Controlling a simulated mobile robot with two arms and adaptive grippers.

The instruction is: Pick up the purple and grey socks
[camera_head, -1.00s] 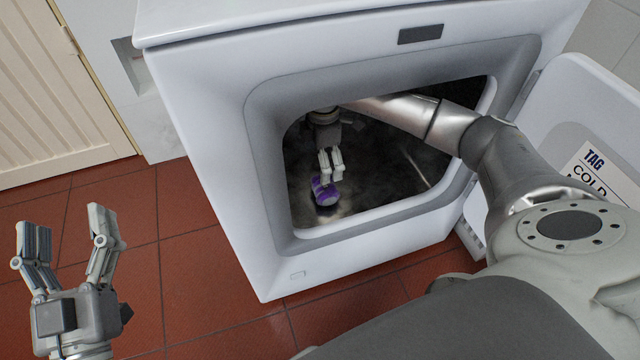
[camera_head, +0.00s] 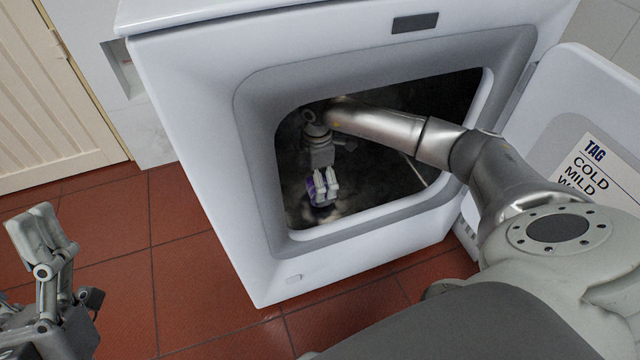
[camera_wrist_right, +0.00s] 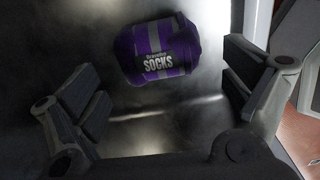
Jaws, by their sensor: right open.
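The purple and grey socks (camera_head: 317,188) are a rolled bundle with a "SOCKS" label, lying inside the drum of the white washing machine (camera_head: 215,150). In the right wrist view the socks (camera_wrist_right: 157,52) lie beyond and between the spread fingers, nearer the top of the picture. My right gripper (camera_head: 325,190) is inside the drum, open, its fingers partly covering the socks in the head view. In the right wrist view the right gripper (camera_wrist_right: 170,105) shows nothing clamped. My left gripper (camera_head: 42,240) is at the lower left, partly cut off, outside the machine over the floor.
The open door (camera_head: 570,120) with a printed tag stands at the right. Red floor tiles (camera_head: 185,255) are clear in front. A slatted beige door (camera_head: 55,100) is at the far left.

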